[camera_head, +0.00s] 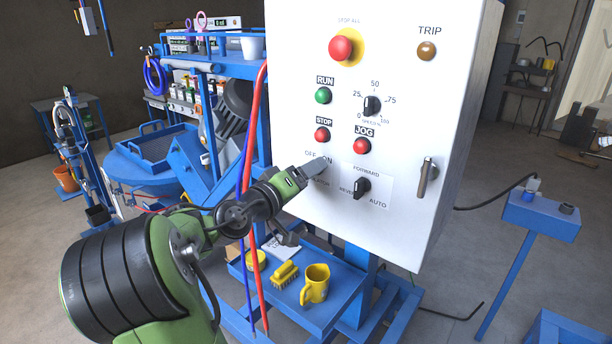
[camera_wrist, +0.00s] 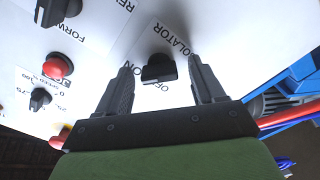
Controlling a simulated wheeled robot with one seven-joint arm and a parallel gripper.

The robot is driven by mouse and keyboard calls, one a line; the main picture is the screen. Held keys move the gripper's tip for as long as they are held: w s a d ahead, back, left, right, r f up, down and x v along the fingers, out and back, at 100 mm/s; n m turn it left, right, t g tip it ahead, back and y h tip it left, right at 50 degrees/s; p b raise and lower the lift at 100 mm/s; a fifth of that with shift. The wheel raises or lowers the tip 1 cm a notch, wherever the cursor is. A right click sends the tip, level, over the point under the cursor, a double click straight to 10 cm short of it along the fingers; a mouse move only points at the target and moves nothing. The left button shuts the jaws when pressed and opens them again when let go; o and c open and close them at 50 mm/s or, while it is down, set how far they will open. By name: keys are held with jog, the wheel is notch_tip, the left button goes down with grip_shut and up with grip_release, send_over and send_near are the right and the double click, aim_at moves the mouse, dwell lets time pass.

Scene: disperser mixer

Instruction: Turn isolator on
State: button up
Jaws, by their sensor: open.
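The isolator is a black rotary knob (camera_wrist: 158,69) on the white panel, in the middle of the wrist view, which shows the panel roughly upside down. My gripper (camera_head: 318,168) is at the panel's lower left in the head view, just below the OFF and ON labels. It is open, with one finger on each side of the knob in the wrist view. Contact between the fingers and the knob cannot be told. In the head view my gripper hides the knob. Whether the knob points to OFF or ON is not clear.
The white control cabinet (camera_head: 290,60) also carries a forward/reverse selector (camera_head: 362,188), a red jog button (camera_head: 362,146), a red stop button (camera_head: 322,135) and a door handle (camera_head: 427,178). Red and blue hoses hang left of it. A blue tray (camera_head: 335,310) with a yellow mug (camera_head: 315,284) stands below.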

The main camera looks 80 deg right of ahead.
jog(key=p+v, duration=0.1)
jog(key=v, duration=1.4)
jog(key=shift+w+a+p, duration=0.25)
jog(key=shift+a+p, duration=0.05)
jog(key=shift+a, duration=0.05)
